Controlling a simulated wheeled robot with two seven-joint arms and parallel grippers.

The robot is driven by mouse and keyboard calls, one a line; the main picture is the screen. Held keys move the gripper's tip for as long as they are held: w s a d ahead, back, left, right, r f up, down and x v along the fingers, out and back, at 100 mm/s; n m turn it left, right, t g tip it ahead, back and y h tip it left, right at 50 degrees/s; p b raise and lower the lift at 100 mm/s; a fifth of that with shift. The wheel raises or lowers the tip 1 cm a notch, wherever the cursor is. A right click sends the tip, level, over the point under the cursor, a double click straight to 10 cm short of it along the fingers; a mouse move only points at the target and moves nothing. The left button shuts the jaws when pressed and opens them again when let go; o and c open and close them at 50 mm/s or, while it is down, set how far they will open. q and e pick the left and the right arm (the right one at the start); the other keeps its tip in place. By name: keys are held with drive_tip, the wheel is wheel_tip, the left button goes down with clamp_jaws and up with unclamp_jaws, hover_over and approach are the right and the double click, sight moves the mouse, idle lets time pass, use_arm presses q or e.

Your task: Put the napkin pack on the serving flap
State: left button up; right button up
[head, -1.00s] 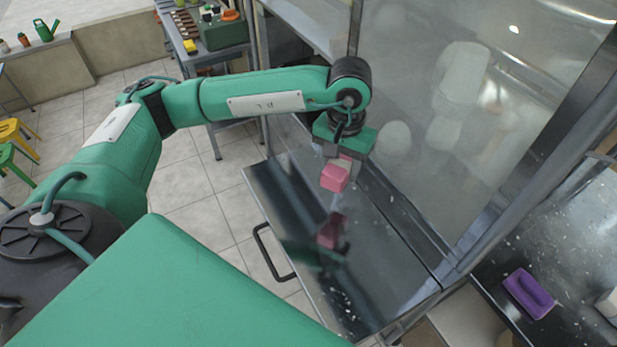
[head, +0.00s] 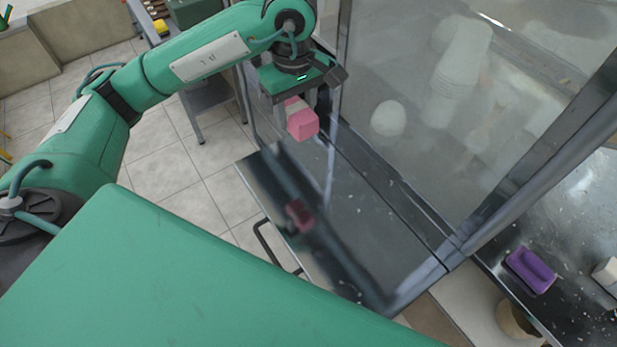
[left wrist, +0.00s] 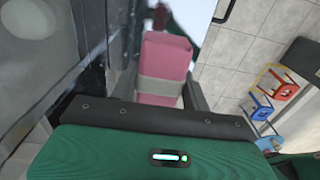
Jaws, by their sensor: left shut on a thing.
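The napkin pack is a pink block with a pale band (head: 301,122). My left gripper (head: 297,112) is shut on it and holds it in the air over the far left part of the serving flap. In the left wrist view the pink napkin pack (left wrist: 162,70) sits between the fingers, its band near them. The serving flap (head: 365,215) is a shiny dark metal shelf in front of the glass, with a black handle on its near edge. It reflects the pink pack below the gripper. My right gripper is not in view.
A glass-fronted cabinet (head: 440,120) rises along the flap's far side. A purple block-like object (head: 530,271) lies on the dark counter at the right. A shelf table with several items stands at the back left. The flap's surface looks clear.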

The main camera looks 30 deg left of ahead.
use_arm(q)
wheel_tip(320, 180, down, 6)
drive_tip(key=f, duration=0.1)
drive_tip(key=p, duration=0.2)
hover_over(299, 176)
wheel_tip(299, 176, down, 6)
drive_tip(key=shift+s+r, duration=0.1)
drive_tip(key=shift+f+p, duration=0.45)
drive_tip(key=shift+f, duration=1.95)
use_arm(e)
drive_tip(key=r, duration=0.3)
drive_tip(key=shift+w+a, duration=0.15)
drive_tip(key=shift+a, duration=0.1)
use_arm(q)
drive_tip(key=shift+f, duration=0.2)
drive_tip(key=o, duration=1)
drive_tip(key=shift+o, duration=0.2)
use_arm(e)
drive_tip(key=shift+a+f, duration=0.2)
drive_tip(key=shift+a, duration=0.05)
use_arm(q)
drive_tip(key=shift+r, duration=0.15)
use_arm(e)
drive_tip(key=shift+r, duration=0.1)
